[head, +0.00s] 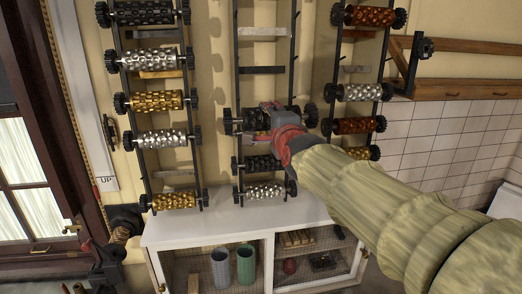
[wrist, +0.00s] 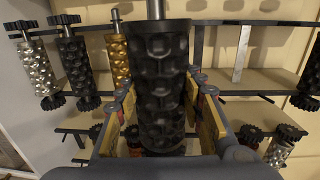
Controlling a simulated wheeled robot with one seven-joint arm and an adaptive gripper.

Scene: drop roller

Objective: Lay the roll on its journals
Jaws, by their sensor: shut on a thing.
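My gripper (head: 268,120) is at the middle wall rack (head: 295,50), about halfway up it, and is shut on a black embossed roll (wrist: 157,75). In the wrist view the roll is between the yellow-padded jaws, with a steel journal (wrist: 155,9) at its upper end; its lower end is hidden. In the head view the black roll (head: 253,120) lies roughly level across the rack, partly hidden by my gripper. Whether its journals touch the rack's supports cannot be told. Another black roll (head: 260,163) and a silver roll (head: 265,191) are on the rack below.
A left rack (head: 121,60) holds several silver, gold and black rolls. A right rack (head: 336,55) holds copper and silver ones. The middle rack's upper part is bare of rolls. A white cabinet (head: 215,222) stands below, with a window (head: 22,180) at left.

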